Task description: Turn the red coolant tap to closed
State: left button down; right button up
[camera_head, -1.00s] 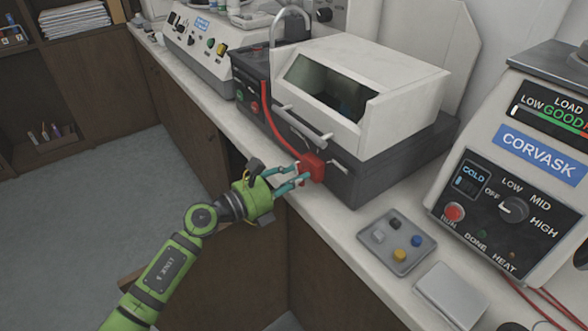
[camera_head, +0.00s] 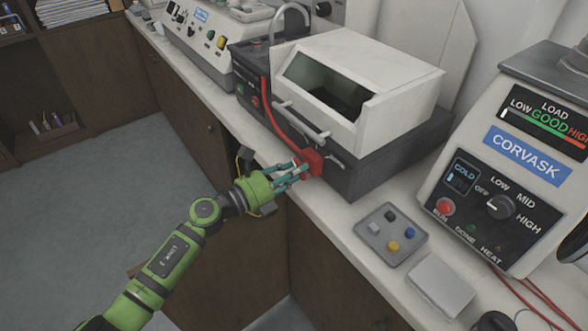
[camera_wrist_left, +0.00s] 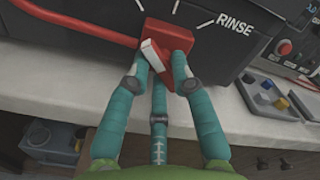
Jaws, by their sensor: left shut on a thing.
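The red coolant tap (camera_head: 314,162) sits on the front of the dark machine base, under the white hood, with a red hose running to it. In the left wrist view the tap (camera_wrist_left: 188,36) shows as a red block with a white-striped lever (camera_wrist_left: 156,58) tilted toward the upper left. White tick marks and the word RINSE (camera_wrist_left: 234,24) stand on the panel above and right of it. My left gripper (camera_head: 298,171) is shut on the tap, its teal fingers on both sides of the lever. The fingers hide part of the lever. My right gripper is not seen.
A grey tray (camera_head: 375,245) with small coloured buttons and a pale flat plate (camera_head: 441,285) lie on the counter to the right. The CORVASK unit (camera_head: 515,210) stands at the far right. The floor left of the counter is clear.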

pick_arm(q)
jog(key=shift+w+a, duration=0.1)
jog(key=shift+a, duration=0.05)
jog(key=c, duration=1)
grip_release()
jog(key=shift+f, duration=0.1)
jog(key=v, duration=1.2)
